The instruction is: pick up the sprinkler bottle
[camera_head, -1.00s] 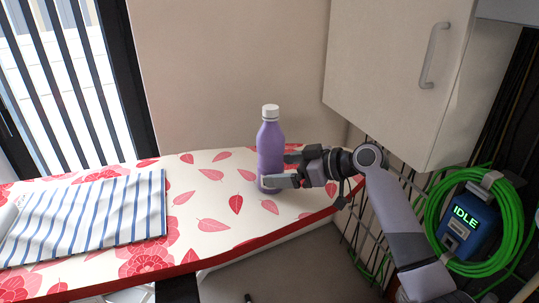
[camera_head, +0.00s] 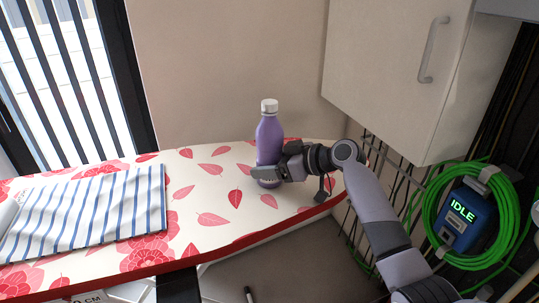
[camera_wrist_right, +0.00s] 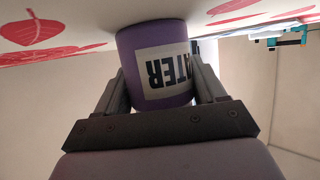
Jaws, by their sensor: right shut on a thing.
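The sprinkler bottle (camera_head: 269,132) is purple with a white cap and stands upright on the ironing board (camera_head: 205,226), near its right end by the wall. My right gripper (camera_head: 266,172) comes in from the right and is shut on the bottle's lower body. In the right wrist view the bottle (camera_wrist_right: 155,91) sits between both fingers of the gripper (camera_wrist_right: 157,76), with a white label whose upside-down letters end in "TER". The bottle's base appears to rest on the board. My left gripper is not in view.
A blue-and-white striped cloth (camera_head: 90,215) lies on the left of the board. A wall cabinet (camera_head: 395,75) hangs above right. A green hose coil (camera_head: 417,215) surrounds a blue box (camera_head: 467,222) reading "IDLE" at the right.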

